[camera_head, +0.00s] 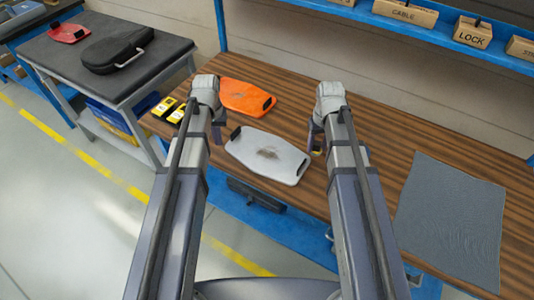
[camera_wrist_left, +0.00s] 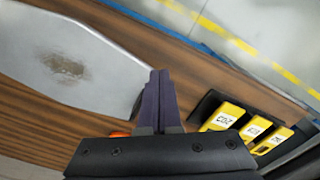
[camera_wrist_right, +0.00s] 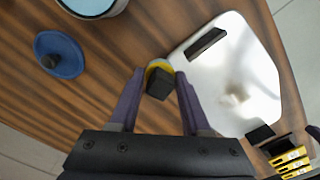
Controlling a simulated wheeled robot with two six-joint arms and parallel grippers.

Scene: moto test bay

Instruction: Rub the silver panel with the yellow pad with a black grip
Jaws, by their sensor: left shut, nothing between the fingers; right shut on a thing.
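The silver panel (camera_head: 262,158) lies on the wooden bench with a dark brownish smudge near its middle. It also shows in the left wrist view (camera_wrist_left: 95,75) and the right wrist view (camera_wrist_right: 225,65). My right gripper (camera_head: 317,147) is shut on the black grip of the yellow pad (camera_wrist_right: 158,68), beside the panel's right end in the head view. Whether the pad touches the bench or panel is not clear. My left gripper (camera_wrist_left: 160,78) is shut and empty, close to the panel's other end; I cannot tell whether it touches the panel.
An orange panel (camera_head: 240,97) lies behind the silver one. Yellow-and-black blocks (camera_head: 167,107) stand at the bench's left end. A blue lid (camera_wrist_right: 60,55) and an open container (camera_wrist_right: 92,6) lie near the right gripper. A grey mat (camera_head: 452,220) covers the right side.

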